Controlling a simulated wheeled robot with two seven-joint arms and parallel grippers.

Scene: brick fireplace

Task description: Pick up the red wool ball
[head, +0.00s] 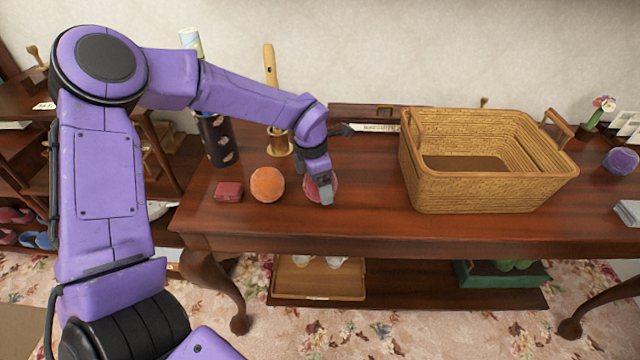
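The red wool ball (311,191) sits on the wooden table, right of an orange ball. My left gripper (325,195) reaches down over it from above, and its fingers hide much of the ball. The ball shows on both sides of the near finger. I cannot tell whether the fingers are closed on it or only around it. My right gripper is not in the head view.
An orange ball (267,184) and a small red box (228,191) lie left of the gripper. A black patterned cup (217,140) stands behind them. A large wicker basket (485,190) stands on the right. Bare tabletop (365,190) lies between gripper and basket.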

